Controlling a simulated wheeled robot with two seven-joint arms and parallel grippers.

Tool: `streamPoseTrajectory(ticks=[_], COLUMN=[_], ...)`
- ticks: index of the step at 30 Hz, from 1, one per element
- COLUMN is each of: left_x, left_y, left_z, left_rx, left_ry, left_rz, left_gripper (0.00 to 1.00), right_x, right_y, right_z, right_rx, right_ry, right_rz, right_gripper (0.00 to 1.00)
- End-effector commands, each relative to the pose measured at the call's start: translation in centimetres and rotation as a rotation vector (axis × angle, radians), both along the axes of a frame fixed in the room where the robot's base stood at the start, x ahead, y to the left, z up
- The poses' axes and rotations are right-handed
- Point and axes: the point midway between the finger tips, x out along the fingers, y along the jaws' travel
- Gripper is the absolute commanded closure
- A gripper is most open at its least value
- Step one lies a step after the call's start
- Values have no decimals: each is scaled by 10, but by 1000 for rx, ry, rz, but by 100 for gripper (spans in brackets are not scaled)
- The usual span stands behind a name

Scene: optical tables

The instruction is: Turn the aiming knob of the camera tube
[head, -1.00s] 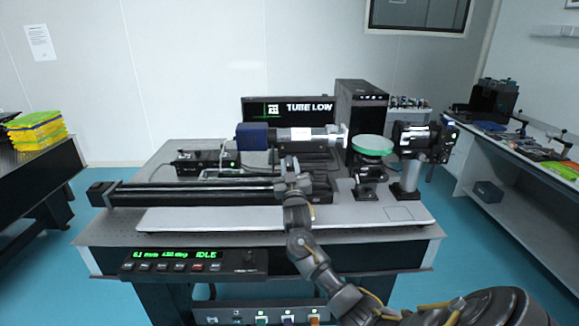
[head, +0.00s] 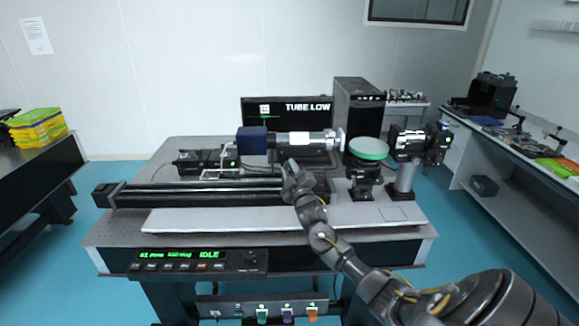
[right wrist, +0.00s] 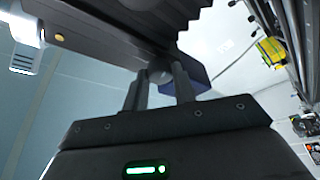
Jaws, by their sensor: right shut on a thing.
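The camera tube (head: 300,138) is a silver cylinder with a white band and a dark blue box (head: 252,141) at its left end. It lies level above the back of the optical table. My right gripper (head: 291,168) is just below and in front of the tube. In the right wrist view its two fingers (right wrist: 160,88) are shut on a small grey round knob (right wrist: 160,75) under a dark body, with the blue box (right wrist: 197,74) beyond. The head view hides the knob behind the gripper. The monitor (head: 258,112) reads "TUBE LOW". My left gripper is not in view.
A long black rail (head: 210,193) runs in front of the tube. A green round disc (head: 368,148) on a mount and a dark post-mounted device (head: 410,145) stand at right.

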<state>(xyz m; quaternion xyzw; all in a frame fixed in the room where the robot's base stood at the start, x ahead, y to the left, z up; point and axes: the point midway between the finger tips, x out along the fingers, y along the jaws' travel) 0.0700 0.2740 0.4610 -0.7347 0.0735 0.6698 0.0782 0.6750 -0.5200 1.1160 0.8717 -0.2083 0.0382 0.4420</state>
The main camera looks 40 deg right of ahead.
Motion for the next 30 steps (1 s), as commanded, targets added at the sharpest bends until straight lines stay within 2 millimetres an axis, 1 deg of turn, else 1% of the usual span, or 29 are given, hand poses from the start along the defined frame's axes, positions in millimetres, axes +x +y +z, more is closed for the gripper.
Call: streamPoseTrajectory(ticks=[1,5,20,21,25,30], left_x=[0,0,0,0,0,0], left_y=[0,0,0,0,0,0], left_z=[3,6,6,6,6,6], left_rx=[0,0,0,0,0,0], left_ry=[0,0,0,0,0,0], left_rz=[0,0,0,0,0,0], left_gripper=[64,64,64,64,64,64], right_x=[0,0,0,0,0,0], right_y=[0,0,0,0,0,0], right_z=[2,1,1,1,1,0], right_rx=[-14,-39,-52,-52,-52,-52], right_ry=[10,28,39,39,39,39], right_rz=[1,0,1,1,1,0], right_gripper=[96,96,96,69,52,51])
